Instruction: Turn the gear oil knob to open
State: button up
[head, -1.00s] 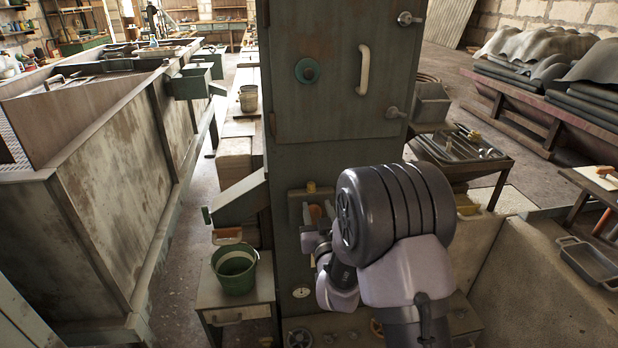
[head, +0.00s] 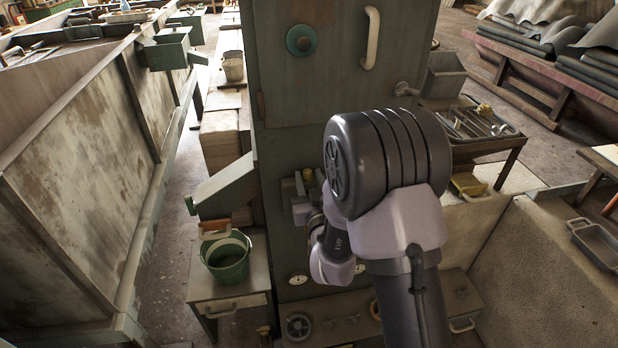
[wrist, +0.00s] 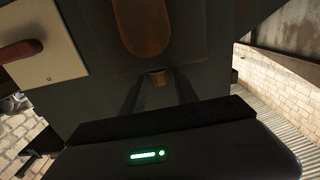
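My gripper (wrist: 158,84) is open in the wrist view, its two dark fingers apart. In the head view, a small brownish knob (head: 307,175) shows on the green cabinet (head: 330,90) above my gripper, which my arm mostly hides.
A red handle (wrist: 20,49) sits on a cream plate at the left of the wrist view. In the head view, a handwheel (head: 298,326) and small knobs are low on the cabinet. A green bucket (head: 226,260) stands on a small table at left.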

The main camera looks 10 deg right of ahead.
grip_shut()
jog(key=shift+a+m+h, duration=0.35)
jog(key=shift+m+h, duration=0.35)
jog(key=shift+h, duration=0.6)
jog(key=shift+w+m+g+h, duration=0.1)
jog(key=shift+m+g+h, duration=0.2)
jog(key=shift+m+h, duration=0.7)
jog(key=shift+o, duration=1.5)
grip_release()
